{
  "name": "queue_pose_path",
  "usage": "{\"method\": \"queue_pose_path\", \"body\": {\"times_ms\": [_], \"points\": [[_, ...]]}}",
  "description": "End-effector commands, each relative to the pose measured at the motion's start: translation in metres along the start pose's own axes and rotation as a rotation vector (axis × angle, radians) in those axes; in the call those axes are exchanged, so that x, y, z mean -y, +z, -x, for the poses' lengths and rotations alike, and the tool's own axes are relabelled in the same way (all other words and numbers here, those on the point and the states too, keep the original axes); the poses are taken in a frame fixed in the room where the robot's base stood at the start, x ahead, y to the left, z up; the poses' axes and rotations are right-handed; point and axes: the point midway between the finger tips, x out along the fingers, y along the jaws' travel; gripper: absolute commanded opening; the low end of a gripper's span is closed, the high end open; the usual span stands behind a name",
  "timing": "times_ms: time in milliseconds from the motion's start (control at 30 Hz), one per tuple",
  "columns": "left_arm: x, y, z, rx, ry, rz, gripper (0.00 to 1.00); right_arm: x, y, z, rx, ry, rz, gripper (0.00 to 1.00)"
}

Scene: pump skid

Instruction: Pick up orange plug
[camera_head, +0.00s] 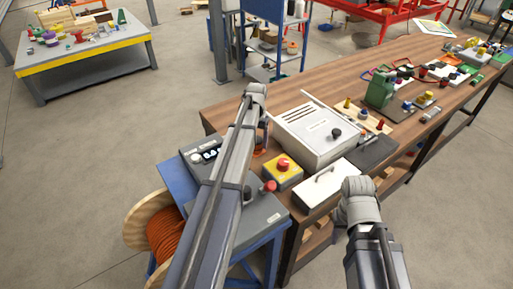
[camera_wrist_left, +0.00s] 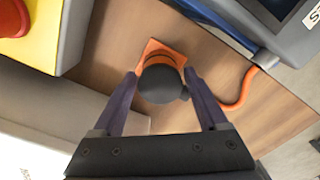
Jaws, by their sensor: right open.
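The orange plug shows in the left wrist view as an orange flange (camera_wrist_left: 155,47) under a round dark cap, on the brown wooden bench. An orange cable curves from it to the right. My left gripper (camera_wrist_left: 160,73) has one finger on each side of the plug, close around it; whether they press on it I cannot tell. In the head view my left gripper (camera_head: 264,133) is mostly hidden behind its arm, beside the white box. A bit of orange (camera_head: 260,153) shows below it. My right gripper (camera_head: 342,216) is low at the front, open, its fingers mostly hidden by its wrist.
A white vented box (camera_head: 318,137), a yellow box with a red button (camera_head: 283,172) and a white box with a handle (camera_head: 326,184) crowd the plug. A grey device (camera_head: 262,213) and an orange cable reel (camera_head: 165,232) are at the front left.

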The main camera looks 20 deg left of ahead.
Motion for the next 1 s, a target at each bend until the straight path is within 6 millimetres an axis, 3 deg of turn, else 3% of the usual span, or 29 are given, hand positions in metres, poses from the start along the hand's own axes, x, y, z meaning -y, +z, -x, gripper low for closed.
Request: {"method": "queue_pose_path", "body": {"times_ms": [67, 633, 1000], "points": [[-0.0001, 0.0000, 0.0000, 0.000, 0.000, 0.000, 0.66, 0.0000, 0.0000, 0.0000, 0.000, 0.000, 0.000, 0.50], [0.0001, -0.0003, -0.0001, -0.001, 0.000, 0.000, 0.01, 0.0000, 0.0000, -0.0001, 0.000, 0.000, 0.000, 0.50], [0.0002, -0.0005, 0.0014, -0.001, 0.000, 0.000, 0.00, -0.0001, 0.0001, 0.0014, 0.000, 0.000, 0.000, 0.50]]}}
